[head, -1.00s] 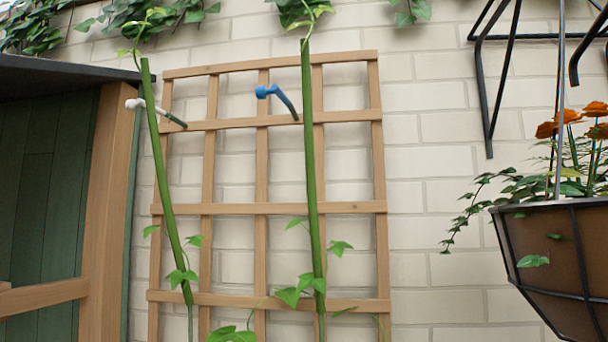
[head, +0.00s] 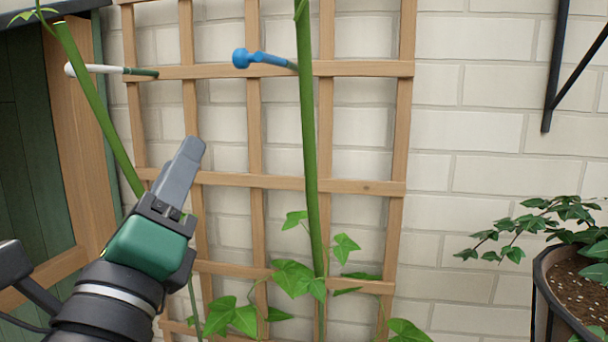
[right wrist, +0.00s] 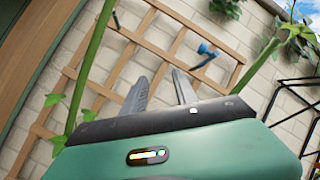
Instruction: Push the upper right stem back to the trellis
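The right stem (head: 308,130) is a thick green stalk standing in front of the wooden trellis (head: 360,187). It is nearly upright, and its top runs out of the head view. A blue-headed tie (head: 262,58) sticks out beside its upper part; whether it touches the stem is unclear. My right gripper (head: 190,150) is left of the right stem and points up, apart from it. In the right wrist view its two fingers (right wrist: 160,88) stand a little apart with nothing between them; the right stem (right wrist: 245,75) is to their right. My left gripper is not in view.
A leaning left stem (head: 95,100) with a white-headed tie (head: 95,70) is close behind my right gripper. A green wooden shed (head: 75,150) stands at left. A hanging planter (head: 570,290) is at lower right. Leaves (head: 295,278) surround the right stem's lower part.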

